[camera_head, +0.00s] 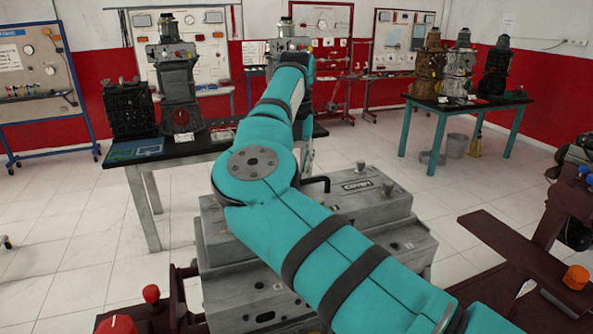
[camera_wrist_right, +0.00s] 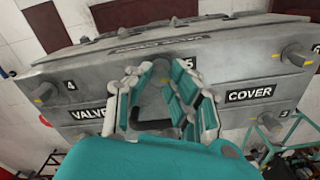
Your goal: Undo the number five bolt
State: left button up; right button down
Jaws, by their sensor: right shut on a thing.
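The grey valve cover (camera_wrist_right: 70,75), marked VALVE and COVER, fills much of the right wrist view. It also shows below my teal arm in the head view (camera_head: 395,208). My right gripper (camera_wrist_right: 160,75) has its fingers closed around the number five bolt, beside the label 5 (camera_wrist_right: 189,64). The fingers hide most of that bolt. The number four bolt (camera_wrist_right: 44,91) stands at the left and the number three bolt (camera_wrist_right: 270,122) at the lower right. My right arm hides its gripper in the head view. My left gripper is not in view.
A black-topped table (camera_head: 185,147) with an engine stands behind at the left. Another table (camera_head: 455,104) with several engines is at the back right. A dark red beam (camera_head: 515,247) with an orange knob (camera_head: 576,277) lies at the right. Red knobs (camera_head: 151,293) stand at the lower left.

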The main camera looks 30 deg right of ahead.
jog(key=shift+n+b, duration=0.4)
jog(key=shift+n, duration=1.5)
jog(key=c, duration=1.2)
grip_release()
notch_tip(320, 180, up, 12)
jog(key=shift+r, duration=0.1)
